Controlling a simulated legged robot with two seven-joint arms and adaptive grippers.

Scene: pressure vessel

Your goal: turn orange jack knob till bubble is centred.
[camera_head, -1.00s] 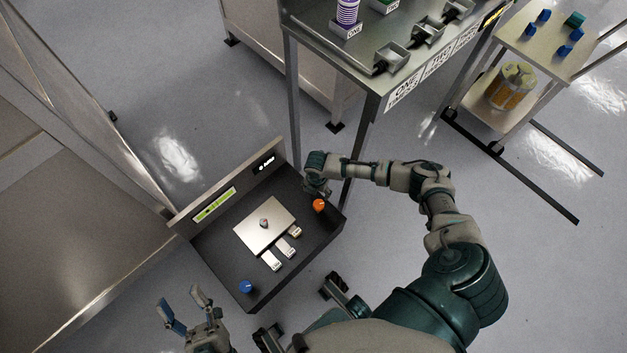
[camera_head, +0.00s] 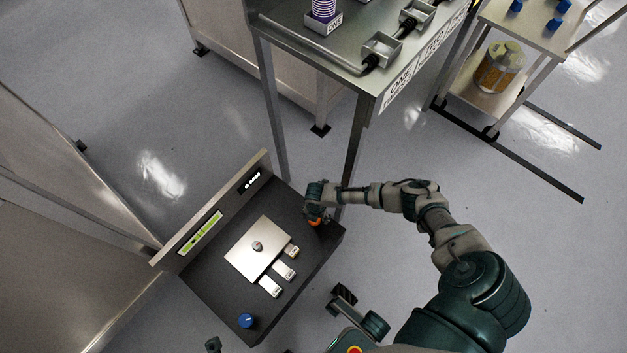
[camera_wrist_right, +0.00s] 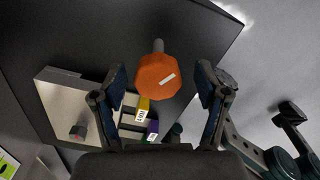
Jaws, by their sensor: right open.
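The orange jack knob (camera_head: 316,222) sits at the right corner of the dark panel box, partly covered by my right gripper (camera_head: 316,208). In the right wrist view the orange knob (camera_wrist_right: 158,76), with a white mark on its face, lies between the two fingers of my open right gripper (camera_wrist_right: 160,72). A gap shows on each side of it. The yellow-green level window (camera_head: 200,232) is on the box's raised back panel; the bubble is too small to place. Only a tip of my left gripper (camera_head: 213,344) shows at the bottom edge.
The dark box (camera_head: 215,290) carries a bright metal plate (camera_head: 245,248), several labelled tabs and a blue knob (camera_head: 246,320) near its front corner. A metal table (camera_head: 340,60) stands behind, one leg close to my right forearm.

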